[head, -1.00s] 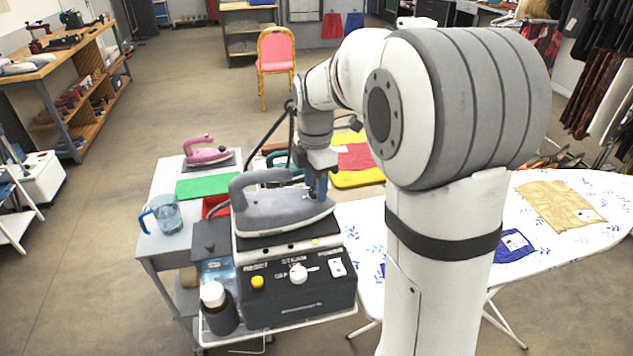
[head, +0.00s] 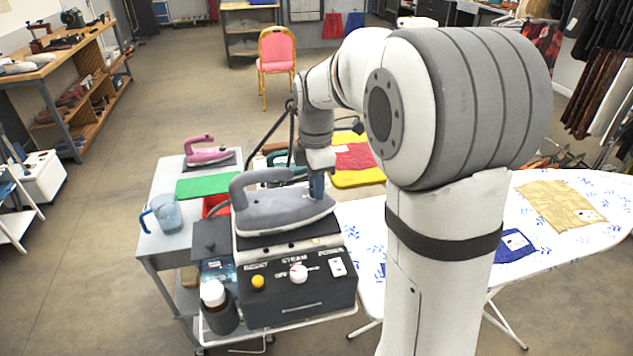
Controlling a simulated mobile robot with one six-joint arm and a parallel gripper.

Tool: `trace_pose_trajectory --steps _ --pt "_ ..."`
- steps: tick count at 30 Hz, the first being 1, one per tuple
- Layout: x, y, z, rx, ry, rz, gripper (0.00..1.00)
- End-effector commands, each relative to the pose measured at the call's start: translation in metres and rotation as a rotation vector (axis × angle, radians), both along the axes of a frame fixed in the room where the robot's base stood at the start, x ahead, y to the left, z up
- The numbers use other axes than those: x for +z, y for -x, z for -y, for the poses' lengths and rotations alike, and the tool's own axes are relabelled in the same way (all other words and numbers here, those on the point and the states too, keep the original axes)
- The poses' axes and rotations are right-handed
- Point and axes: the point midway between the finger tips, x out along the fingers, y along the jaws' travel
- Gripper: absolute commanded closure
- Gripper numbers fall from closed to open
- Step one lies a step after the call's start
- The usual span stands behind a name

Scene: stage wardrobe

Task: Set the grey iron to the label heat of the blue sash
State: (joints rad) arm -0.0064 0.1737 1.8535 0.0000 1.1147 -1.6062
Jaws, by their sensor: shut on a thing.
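The grey iron (head: 283,212) rests flat on top of a dark steam station (head: 300,301), its nose to the right. My gripper (head: 318,188) points down at the nose end of the iron, with its blue fingers shut there; the part between them is hidden. No heat mark on the iron can be read. A blue cloth (head: 505,253), seemingly the blue sash, lies on the ironing board (head: 575,190), partly behind my arm. It has a small white label (head: 515,242), too small to read.
The station's front has a yellow button (head: 258,283), a white knob (head: 299,273) and a white switch (head: 338,267). A pink iron (head: 208,155), green cloth (head: 207,188) and blue jug (head: 164,213) stand on the trolley. A dark bottle (head: 222,314) stands close by the station.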

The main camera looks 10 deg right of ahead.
Motion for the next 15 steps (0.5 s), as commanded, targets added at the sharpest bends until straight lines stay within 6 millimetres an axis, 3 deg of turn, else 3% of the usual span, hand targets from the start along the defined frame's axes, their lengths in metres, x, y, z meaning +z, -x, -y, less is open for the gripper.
trace_pose_trajectory --steps 15 --pt "0.0002 -0.0002 0.0005 -0.474 0.0 0.002 0.95"
